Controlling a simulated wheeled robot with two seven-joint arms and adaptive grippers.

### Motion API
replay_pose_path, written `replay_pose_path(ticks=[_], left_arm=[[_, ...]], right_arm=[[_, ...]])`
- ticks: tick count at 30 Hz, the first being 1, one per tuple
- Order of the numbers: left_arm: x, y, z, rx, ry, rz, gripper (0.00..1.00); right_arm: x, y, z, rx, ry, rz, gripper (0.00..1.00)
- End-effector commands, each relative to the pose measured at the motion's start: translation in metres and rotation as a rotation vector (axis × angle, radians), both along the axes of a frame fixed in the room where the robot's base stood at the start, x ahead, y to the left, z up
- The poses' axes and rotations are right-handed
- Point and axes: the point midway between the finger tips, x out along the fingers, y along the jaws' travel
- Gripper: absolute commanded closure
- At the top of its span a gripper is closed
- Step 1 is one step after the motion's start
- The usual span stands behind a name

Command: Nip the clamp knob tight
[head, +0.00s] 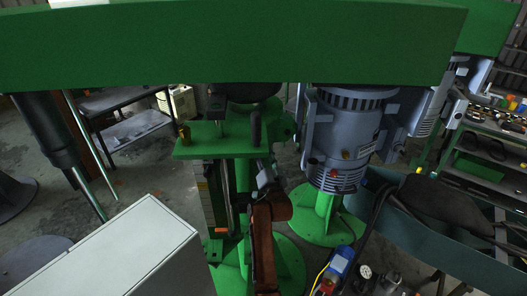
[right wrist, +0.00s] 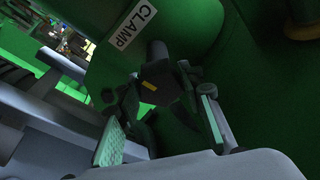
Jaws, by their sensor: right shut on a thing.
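In the right wrist view the black clamp knob (right wrist: 158,82) with a small yellow mark sticks out from a green surface, just below a white label reading CLAMP (right wrist: 133,28). My right gripper (right wrist: 157,92) has one finger on each side of the knob and is shut on it. The near parts of the fingers spread around the dark knob, and shadow hides the exact contact. In the head view the green machine column (head: 243,172) stands at the centre, and I cannot clearly make out the knob there. My left gripper is not in view.
A broad green beam (head: 230,45) crosses the top of the head view. A grey box (head: 115,250) stands at the lower left. A grey-blue motor unit (head: 345,130) stands right of the column. A dark blue bin (head: 440,225) and a shelf (head: 490,150) are at the right.

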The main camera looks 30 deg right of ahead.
Motion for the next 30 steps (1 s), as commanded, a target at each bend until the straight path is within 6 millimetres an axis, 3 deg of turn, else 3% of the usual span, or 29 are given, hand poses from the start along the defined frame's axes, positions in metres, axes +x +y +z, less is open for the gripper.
replay_pose_path(ticks=[10,11,18,30], left_arm=[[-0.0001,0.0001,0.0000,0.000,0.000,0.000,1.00],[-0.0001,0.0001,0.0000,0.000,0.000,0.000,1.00],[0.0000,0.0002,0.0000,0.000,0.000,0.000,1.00],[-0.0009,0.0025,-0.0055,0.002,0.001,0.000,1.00]], right_arm=[[0.0002,0.0001,-0.0014,0.006,0.001,0.002,0.89],[0.0002,0.0001,-0.0014,0.006,0.001,0.002,0.65],[0.0000,-0.0001,-0.0006,0.003,0.000,0.000,0.48],[-0.0004,-0.0011,-0.0016,-0.054,0.012,-0.001,0.48]])
